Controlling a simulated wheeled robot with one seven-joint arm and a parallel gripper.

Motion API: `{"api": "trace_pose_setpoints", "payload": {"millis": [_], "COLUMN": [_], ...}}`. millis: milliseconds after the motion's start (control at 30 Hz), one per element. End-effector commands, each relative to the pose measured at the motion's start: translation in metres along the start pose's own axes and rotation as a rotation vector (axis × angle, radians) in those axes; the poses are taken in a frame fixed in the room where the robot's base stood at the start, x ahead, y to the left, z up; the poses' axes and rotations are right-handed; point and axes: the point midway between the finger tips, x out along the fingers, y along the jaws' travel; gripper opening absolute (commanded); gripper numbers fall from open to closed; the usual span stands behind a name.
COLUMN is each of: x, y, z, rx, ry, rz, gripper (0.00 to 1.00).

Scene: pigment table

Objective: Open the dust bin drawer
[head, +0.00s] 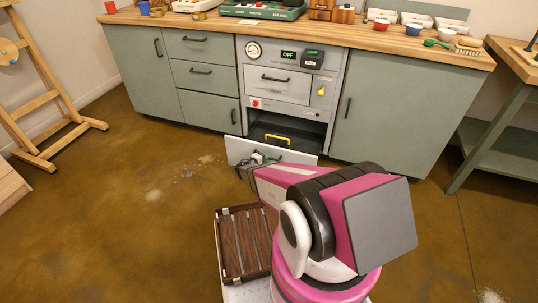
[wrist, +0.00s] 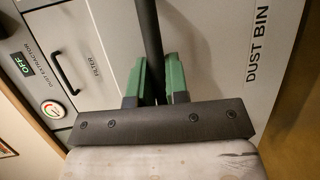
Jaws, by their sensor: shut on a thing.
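The dust bin drawer's white front (head: 236,147) stands out from the bottom of the grey dust extractor unit in the head view, so the drawer is at least partly open. A dark interior and a yellow handle (head: 277,138) show behind its front. In the wrist view the drawer front (wrist: 222,50) carries the words DUST BIN, and its black bar handle (wrist: 150,35) runs between the green fingers of my gripper (wrist: 159,80). My gripper is shut on this handle. In the head view my arm partly hides the drawer front and the handle.
Above is a filter drawer with a black handle (head: 275,78), shut. Grey-green cabinets (head: 390,108) flank the unit under a wooden worktop (head: 350,35). A slatted wooden tray (head: 243,245) is beside my arm. The floor (head: 120,215) to the left is clear, with pale dust spots.

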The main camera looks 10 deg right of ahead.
Motion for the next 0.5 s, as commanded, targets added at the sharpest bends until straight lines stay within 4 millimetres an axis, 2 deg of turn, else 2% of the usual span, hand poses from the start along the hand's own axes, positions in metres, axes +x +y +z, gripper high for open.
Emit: {"api": "trace_pose_setpoints", "payload": {"millis": [200,500], "x": [-0.0116,-0.0139], "y": [-0.0027,-0.0035], "z": [0.0050,0.0059], "rx": [0.001,0.001], "ry": [0.000,-0.001], "rz": [-0.002,-0.001], "gripper": [0.00,0.00]}}
